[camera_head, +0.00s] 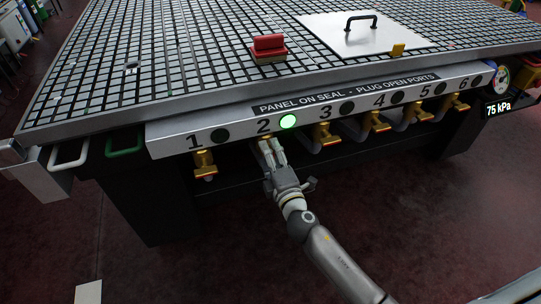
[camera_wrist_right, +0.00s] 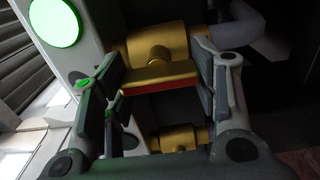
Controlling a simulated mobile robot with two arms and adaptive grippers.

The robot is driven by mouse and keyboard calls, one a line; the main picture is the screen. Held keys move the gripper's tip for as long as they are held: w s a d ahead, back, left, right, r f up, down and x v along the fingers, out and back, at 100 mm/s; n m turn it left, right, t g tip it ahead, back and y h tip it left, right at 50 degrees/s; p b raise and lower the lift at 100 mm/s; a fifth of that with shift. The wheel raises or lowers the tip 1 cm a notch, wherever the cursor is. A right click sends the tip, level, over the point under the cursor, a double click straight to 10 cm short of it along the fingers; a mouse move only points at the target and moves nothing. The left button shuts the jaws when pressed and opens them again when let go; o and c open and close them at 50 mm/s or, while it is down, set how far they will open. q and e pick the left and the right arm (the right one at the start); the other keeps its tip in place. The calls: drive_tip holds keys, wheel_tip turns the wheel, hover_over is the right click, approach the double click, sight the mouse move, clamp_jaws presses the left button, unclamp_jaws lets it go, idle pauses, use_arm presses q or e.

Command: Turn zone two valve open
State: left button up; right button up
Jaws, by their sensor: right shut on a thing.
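The zone two valve is a brass valve under the front label strip (camera_head: 226,137). In the head view it is mostly hidden behind my right gripper (camera_head: 271,149). In the right wrist view, its brass body (camera_wrist_right: 157,45) and flat, red-edged handle (camera_wrist_right: 160,77) sit between the fingers of my right gripper (camera_wrist_right: 155,88), which is shut on the handle. The handle lies roughly crosswise in that view. The round lamp beside the number 2 glows green (camera_head: 288,121), and it also shows in the wrist view (camera_wrist_right: 54,22). My left gripper is not in view.
Other brass valves hang along the strip, such as zone one (camera_head: 204,164) and zone three (camera_head: 325,135); their lamps are dark. A display (camera_head: 499,107) reads 75 kPa. On the grid table lie a white panel with a black handle (camera_head: 340,33) and a red block (camera_head: 268,45).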

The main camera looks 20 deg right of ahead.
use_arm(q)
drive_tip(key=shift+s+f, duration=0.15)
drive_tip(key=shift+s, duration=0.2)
use_arm(e)
drive_tip(key=o, duration=1)
drive_tip(key=shift+s+f, duration=0.1)
drive_tip(key=shift+s, duration=0.2)
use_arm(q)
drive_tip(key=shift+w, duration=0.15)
use_arm(e)
drive_tip(key=s, duration=1.1)
drive_tip(key=shift+s+d, duration=0.15)
drive_tip(key=shift+s, duration=0.05)
